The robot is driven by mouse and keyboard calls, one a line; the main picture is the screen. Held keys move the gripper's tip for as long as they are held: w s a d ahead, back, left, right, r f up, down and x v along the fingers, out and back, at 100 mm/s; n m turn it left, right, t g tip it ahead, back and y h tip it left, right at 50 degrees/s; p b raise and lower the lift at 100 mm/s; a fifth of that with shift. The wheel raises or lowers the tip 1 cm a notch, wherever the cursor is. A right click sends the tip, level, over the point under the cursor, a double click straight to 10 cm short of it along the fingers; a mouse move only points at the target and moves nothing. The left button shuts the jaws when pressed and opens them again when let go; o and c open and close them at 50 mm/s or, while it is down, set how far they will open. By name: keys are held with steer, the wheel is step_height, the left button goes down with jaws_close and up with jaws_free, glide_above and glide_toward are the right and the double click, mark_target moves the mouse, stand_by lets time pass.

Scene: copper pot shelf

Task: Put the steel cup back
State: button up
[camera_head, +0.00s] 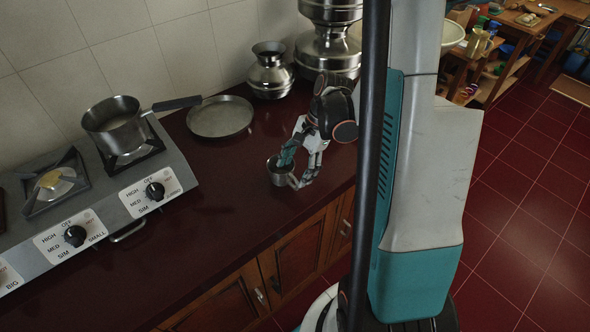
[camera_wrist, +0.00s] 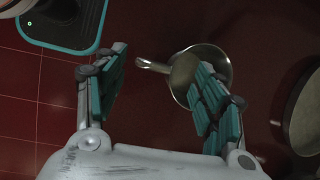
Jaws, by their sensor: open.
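The steel cup (camera_head: 279,180) stands upright on the dark red counter, near its front edge. In the wrist view the cup (camera_wrist: 188,70) has its handle pointing left into the gap between my fingers. My gripper (camera_head: 297,170) is open at the cup, on its right side in the head view. In the wrist view, one finger of my gripper (camera_wrist: 160,72) overlaps the cup's opening and the other is apart, left of the handle. Whether either finger touches the cup cannot be told. Part of the cup is hidden behind the fingers.
A flat steel plate (camera_head: 220,117), a steel pot (camera_head: 270,76) and a large steel vessel (camera_head: 328,50) stand at the back of the counter. A stove (camera_head: 118,205) with a saucepan (camera_head: 117,128) is at left. Bare counter (camera_head: 200,250) lies between stove and cup.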

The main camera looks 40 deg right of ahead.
steer(key=w+p+v, duration=0.1)
steer(key=p+v, duration=0.2)
steer(key=v, duration=0.7)
steer(key=shift+s+r, duration=0.45)
steer(key=shift+s, duration=0.05)
